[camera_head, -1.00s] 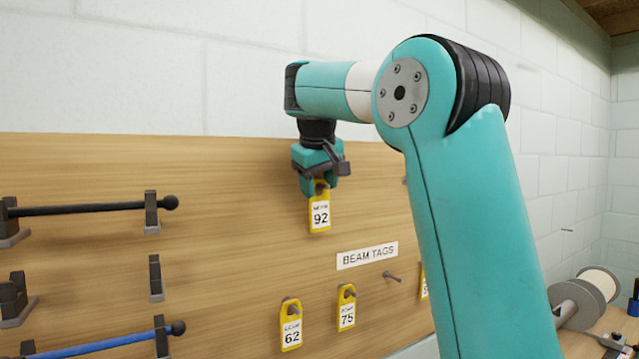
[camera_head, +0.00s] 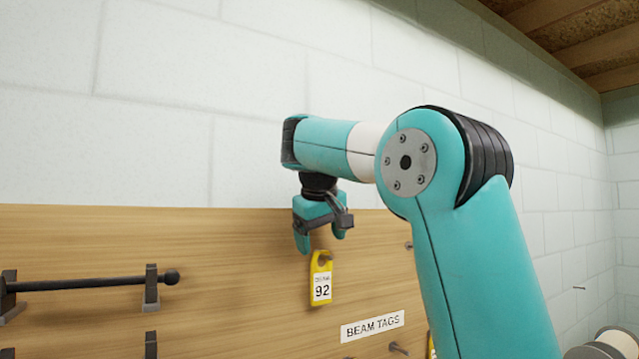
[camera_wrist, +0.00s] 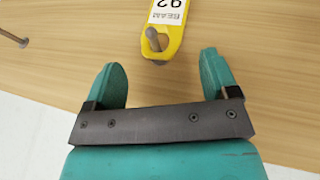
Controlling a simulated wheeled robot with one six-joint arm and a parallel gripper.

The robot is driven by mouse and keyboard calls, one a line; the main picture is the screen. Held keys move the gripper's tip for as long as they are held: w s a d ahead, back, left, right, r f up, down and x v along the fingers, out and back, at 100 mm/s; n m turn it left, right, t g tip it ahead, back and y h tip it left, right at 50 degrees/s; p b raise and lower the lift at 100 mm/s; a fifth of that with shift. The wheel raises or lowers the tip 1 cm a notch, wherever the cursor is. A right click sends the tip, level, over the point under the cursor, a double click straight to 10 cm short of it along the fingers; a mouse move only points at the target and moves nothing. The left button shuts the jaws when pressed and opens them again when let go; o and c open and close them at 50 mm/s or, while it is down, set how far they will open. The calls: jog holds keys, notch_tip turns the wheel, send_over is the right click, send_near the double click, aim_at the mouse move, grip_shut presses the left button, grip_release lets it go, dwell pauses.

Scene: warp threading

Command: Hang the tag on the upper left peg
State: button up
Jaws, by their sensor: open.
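The yellow tag (camera_head: 321,279) marked 92 hangs on a peg on the wooden board, left of my forearm in the head view. In the wrist view the tag (camera_wrist: 165,28) shows at the top, with the peg (camera_wrist: 152,38) through its hole. My gripper (camera_head: 320,245) is open just above the tag, its fingers apart and empty. In the wrist view the open fingers of my gripper (camera_wrist: 163,80) point toward the tag's top, with a gap between them and it.
The wooden board (camera_head: 220,300) carries a "BEAM TAGS" label (camera_head: 372,326) and a bare peg (camera_head: 399,349) low down. A black rod (camera_head: 85,283) sits in brackets at left. Another peg (camera_wrist: 12,37) shows at the wrist view's upper left.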

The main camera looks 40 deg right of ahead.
jog(key=p+v, duration=0.7)
jog(key=v, duration=0.6)
jog(key=shift+a, duration=0.1)
jog(key=a+f+n+y+b, duration=0.1)
jog(key=a+f+n+b, duration=0.45)
jog(key=f, duration=0.85)
jog(key=a+f+n+y+b, duration=0.2)
jog(key=a+f+b, duration=0.6)
jog(key=f, duration=0.6)
jog(key=s+a+f+n+g+y+b, duration=0.1)
jog(key=s+a+f+g+y+b, duration=0.2)
jog(key=s+a+f, duration=1.2)
jog(key=s+f+y+b, duration=0.2)
jog(key=s+f, duration=0.1)
jog(key=s, duration=0.1)
jog(key=shift+a+n+g+b, duration=0.15)
jog(key=shift+n+g+b, duration=0.15)
jog(key=shift+n+b, duration=0.05)
jog(key=shift+f, duration=0.1)
dwell(0.7)
